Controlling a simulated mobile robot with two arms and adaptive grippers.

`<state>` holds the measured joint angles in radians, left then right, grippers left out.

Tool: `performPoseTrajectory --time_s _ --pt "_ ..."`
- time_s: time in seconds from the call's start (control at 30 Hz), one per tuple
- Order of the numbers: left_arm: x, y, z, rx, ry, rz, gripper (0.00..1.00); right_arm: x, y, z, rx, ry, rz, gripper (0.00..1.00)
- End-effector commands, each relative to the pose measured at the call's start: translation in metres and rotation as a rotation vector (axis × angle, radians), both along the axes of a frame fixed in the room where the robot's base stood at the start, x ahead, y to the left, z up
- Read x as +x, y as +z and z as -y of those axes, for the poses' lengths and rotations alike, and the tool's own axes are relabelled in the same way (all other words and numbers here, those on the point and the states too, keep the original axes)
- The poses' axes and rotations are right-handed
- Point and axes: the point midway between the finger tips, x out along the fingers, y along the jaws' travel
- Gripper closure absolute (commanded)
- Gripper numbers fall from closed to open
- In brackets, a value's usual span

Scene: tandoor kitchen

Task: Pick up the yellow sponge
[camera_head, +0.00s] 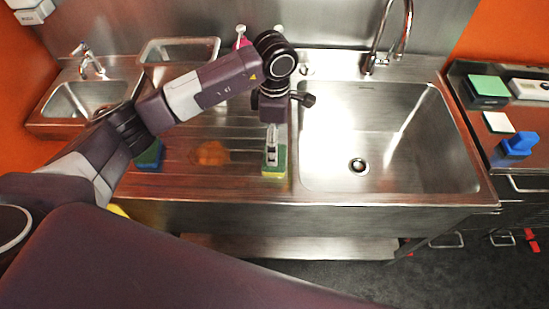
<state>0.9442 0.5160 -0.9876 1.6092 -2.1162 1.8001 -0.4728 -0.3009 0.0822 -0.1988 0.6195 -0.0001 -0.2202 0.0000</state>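A sponge with a green top and yellow lower layer (275,174) is on the ribbed metal drainboard, just left of the large sink basin. My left arm reaches in from the left, and its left gripper (272,158) points straight down at this sponge. The fingertips overlap the sponge's top in the picture. I cannot tell whether the fingers are closed on it or only above it, and they hide part of its top. My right gripper is not in view.
A green and blue sponge (150,157) sits on the drainboard near my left arm. An orange-brown stain (211,153) lies between the sponges. The large sink basin (385,135) is empty, with a faucet (385,50) behind. Green and blue items stand on the right counter.

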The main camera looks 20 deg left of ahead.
Motion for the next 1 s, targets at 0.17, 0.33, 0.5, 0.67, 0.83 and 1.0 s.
performPoseTrajectory --time_s 0.17,0.33,0.5,0.67,0.83,1.0 --pt "-0.003 -0.018 0.001 -0.002 0.0 -0.005 0.11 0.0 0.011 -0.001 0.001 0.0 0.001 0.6" --pt "-0.006 -0.034 0.002 -0.004 0.0 -0.007 0.11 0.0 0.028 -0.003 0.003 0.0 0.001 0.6" --pt "-0.006 -0.058 0.002 -0.004 0.001 -0.005 0.11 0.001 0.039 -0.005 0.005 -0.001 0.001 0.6" --pt "-0.005 -0.069 0.002 -0.004 -0.002 -0.001 0.11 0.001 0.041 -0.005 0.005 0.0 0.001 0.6" --pt "-0.005 -0.07 0.002 -0.005 -0.002 0.0 0.11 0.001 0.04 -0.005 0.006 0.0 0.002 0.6" --pt "-0.005 -0.07 0.002 -0.005 -0.001 -0.001 0.26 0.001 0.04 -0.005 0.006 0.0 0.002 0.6"
